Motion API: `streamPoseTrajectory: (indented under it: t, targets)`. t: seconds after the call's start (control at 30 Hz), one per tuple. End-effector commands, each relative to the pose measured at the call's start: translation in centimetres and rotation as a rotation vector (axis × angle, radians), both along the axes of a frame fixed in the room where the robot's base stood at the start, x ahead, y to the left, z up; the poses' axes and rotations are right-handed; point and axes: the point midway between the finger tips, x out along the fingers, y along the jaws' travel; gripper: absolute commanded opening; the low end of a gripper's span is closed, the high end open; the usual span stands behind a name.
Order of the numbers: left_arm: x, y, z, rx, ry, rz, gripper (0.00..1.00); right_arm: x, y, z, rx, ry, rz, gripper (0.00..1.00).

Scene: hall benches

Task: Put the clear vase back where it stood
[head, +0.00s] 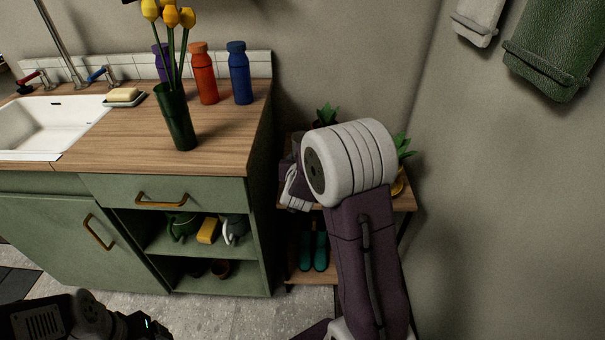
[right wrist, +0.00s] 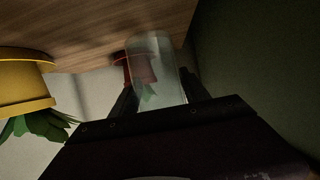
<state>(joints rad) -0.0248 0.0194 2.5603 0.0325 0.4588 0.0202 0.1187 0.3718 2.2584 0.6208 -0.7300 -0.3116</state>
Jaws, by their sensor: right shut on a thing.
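The clear vase (right wrist: 158,68) is in the right wrist view, between the two dark fingers of my right gripper (right wrist: 158,95), which is shut on it. Its far end overlaps the wooden shelf board (right wrist: 75,28); I cannot tell whether it touches. That view appears upside down. In the head view, my right arm reaches over the small wooden shelf unit (head: 404,202) at the cabinet's right side and hides the vase and fingers. My left gripper's fingers do not show.
A red pot (right wrist: 126,57) with a plant stands behind the vase, and a yellow pot (right wrist: 22,82) with a plant is to its left. Teal boots (head: 313,251) stand on the lower shelf. A dark green vase with yellow tulips (head: 178,120) and bottles stand on the cabinet.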

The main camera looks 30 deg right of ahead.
Motion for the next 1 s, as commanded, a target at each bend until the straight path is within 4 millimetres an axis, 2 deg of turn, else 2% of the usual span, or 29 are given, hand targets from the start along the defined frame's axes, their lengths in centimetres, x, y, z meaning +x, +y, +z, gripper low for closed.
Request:
streamPoseTrajectory:
  t: [0.23,0.43,0.8,0.83,0.9,1.0]
  targets:
    - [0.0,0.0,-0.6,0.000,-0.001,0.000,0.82,0.7,-0.4,-0.8,-0.001,-0.001,-0.001,0.00]
    - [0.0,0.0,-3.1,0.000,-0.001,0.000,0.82,0.7,-0.3,-4.5,-0.001,0.000,0.000,0.00]
    - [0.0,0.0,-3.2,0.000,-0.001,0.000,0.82,0.7,-0.3,-4.8,-0.001,0.000,0.000,0.00]
    - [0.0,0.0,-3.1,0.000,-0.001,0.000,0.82,0.6,-0.3,-4.8,0.000,0.001,0.000,0.56]
    - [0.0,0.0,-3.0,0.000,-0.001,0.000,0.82,0.6,-0.3,-4.7,0.000,0.001,0.000,0.75]
    - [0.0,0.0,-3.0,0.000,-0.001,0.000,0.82,0.6,-0.3,-4.7,0.000,0.001,0.000,0.75]
